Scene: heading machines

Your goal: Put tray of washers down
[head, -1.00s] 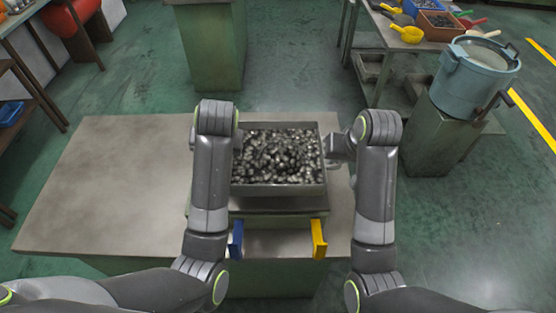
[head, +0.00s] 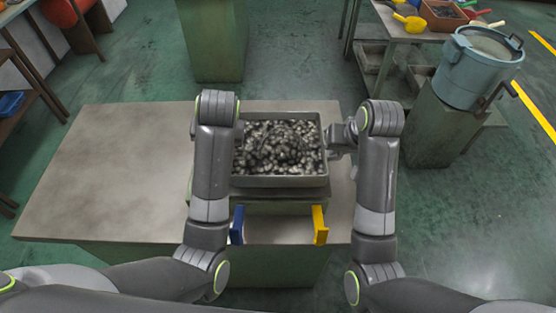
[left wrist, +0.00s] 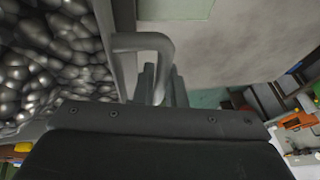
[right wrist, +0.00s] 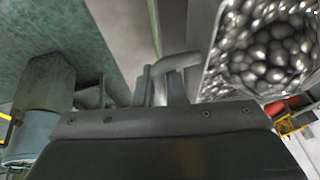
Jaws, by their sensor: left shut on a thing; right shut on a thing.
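The tray of washers (head: 280,182) is a grey metal tray heaped with shiny metal pieces, level, over the right part of the table in the head view. Its contents show in the left wrist view (left wrist: 50,60) and the right wrist view (right wrist: 265,50). My left gripper (left wrist: 158,85) is shut on the tray's left handle (left wrist: 145,42); in the head view my arm mostly hides it. My right gripper (head: 338,138) is shut on the right handle (right wrist: 180,62). The tray is above a green stand (head: 270,206); I cannot tell whether it touches it.
The grey table (head: 110,180) is bare on its left. A blue bracket (head: 237,226) and a yellow bracket (head: 319,226) stand at the front of the stand. A blue drum (head: 472,70) sits on a green pedestal at the right. A green block (head: 212,40) stands behind.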

